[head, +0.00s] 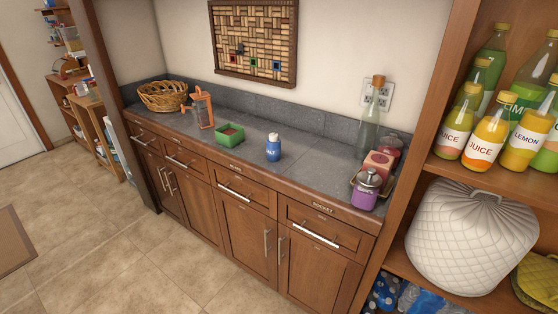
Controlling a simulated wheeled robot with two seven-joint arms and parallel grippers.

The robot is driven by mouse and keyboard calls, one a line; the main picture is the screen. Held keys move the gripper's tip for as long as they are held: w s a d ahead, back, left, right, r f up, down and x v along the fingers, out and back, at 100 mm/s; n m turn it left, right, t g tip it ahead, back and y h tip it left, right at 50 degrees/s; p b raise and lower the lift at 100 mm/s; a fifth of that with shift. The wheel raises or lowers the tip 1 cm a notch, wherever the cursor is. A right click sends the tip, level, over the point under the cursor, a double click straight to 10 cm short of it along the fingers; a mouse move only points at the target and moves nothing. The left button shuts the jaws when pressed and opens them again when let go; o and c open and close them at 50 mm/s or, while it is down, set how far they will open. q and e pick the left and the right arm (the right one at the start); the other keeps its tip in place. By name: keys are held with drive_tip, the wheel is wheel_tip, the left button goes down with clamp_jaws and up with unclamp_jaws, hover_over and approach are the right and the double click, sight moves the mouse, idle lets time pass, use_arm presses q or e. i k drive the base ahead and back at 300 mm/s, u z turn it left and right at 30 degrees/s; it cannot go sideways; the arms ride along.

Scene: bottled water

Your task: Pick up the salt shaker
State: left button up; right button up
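The salt shaker (273,149) is a small blue jar with a white top and a white label reading as salt. It stands upright near the front middle of the grey stone countertop (311,158). Nothing touches it. Neither of my grippers shows in the head view.
A glass bottle (368,125) and purple jar (367,190) stand right. A shelf unit (439,167) with juice bottles borders the counter's right.

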sight(274, 149)
drive_tip(key=u, duration=0.05)
drive_tip(key=k, duration=1)
drive_tip(key=z, duration=0.75)
drive_tip(key=i, duration=1.55)
drive_tip(key=u, duration=0.1)
